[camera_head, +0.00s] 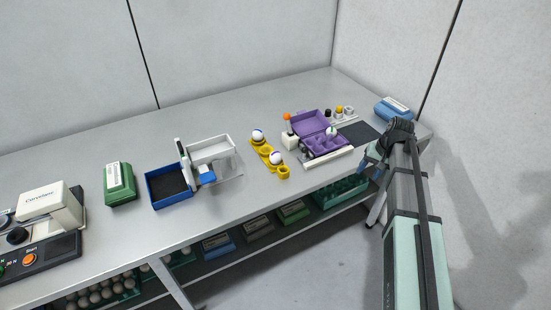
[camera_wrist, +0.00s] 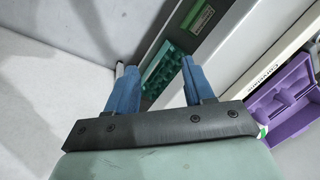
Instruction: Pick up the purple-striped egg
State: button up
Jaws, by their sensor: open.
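Two white eggs with dark blue or purple stripes sit in a yellow holder on the table in the head view: a far egg (camera_head: 258,136) and a near egg (camera_head: 276,158). The picture is too small to tell which stripe is purple. An egg with a green mark (camera_head: 331,131) sits in an open purple carton (camera_head: 312,122); part of that carton shows at the right of the wrist view (camera_wrist: 288,100). My gripper (camera_wrist: 158,66) is open and empty, its blue fingers apart. It hangs at the table's right front edge, right of the carton and away from the striped eggs.
The yellow holder (camera_head: 267,153) has an empty cup at its near end. A white-and-blue stand (camera_head: 212,150), a green box (camera_head: 119,183) and a scale-like device (camera_head: 45,215) stand left. A blue box (camera_head: 393,108) lies far right.

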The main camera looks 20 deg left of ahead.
jog(key=a+r, duration=0.4)
jog(key=a, duration=0.3)
jog(key=a+r, duration=0.4)
jog(key=a, duration=0.4)
jog(key=n+h, duration=0.1)
jog(key=n, duration=0.1)
send_near(277, 153)
jog(key=f, duration=0.2)
jog(key=a+f, duration=0.1)
jog(key=shift+w+f+g, duration=0.2)
jog(key=shift+f+g, duration=0.2)
jog(key=shift+w+a+f, duration=0.1)
jog(key=shift+a+f, duration=0.1)
jog(key=shift+f, duration=1.5)
jog(key=shift+a+f, duration=0.25)
jog(key=shift+f, duration=1.45)
jog(key=c, duration=0.3)
